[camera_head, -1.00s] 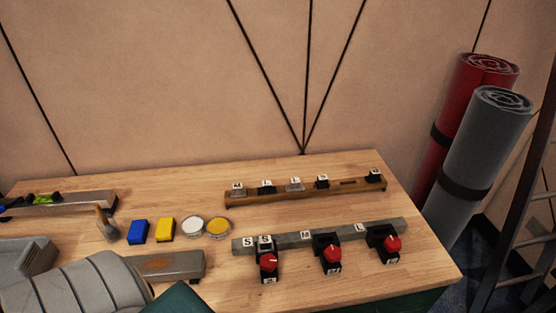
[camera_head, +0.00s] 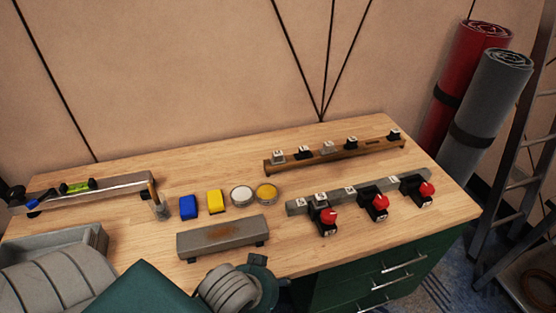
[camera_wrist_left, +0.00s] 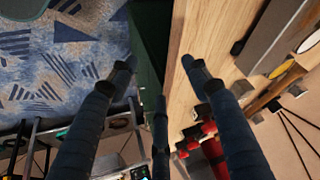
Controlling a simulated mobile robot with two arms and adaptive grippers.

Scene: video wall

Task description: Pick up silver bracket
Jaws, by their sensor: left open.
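Two small silver pieces that look like brackets, one at the left end (camera_head: 278,156) and one near the middle (camera_head: 328,146), sit with label tags on a brown wooden rack (camera_head: 290,164) at the back of the table. Black pieces stand between and beside them. I cannot tell their exact shape. My left gripper (camera_wrist_left: 158,68) is open and empty in the left wrist view, over the table's front edge. Its fingers are not clear in the head view, where part of my arm shows at the bottom. My right gripper is not in view.
A grey rack (camera_head: 343,199) with red-knobbed black clamps stands in front of the brown rack. A grey block (camera_head: 222,238), blue box (camera_head: 188,208), yellow box (camera_head: 215,202) and two round tins lie to the left. Green drawers (camera_head: 375,270) are below the table.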

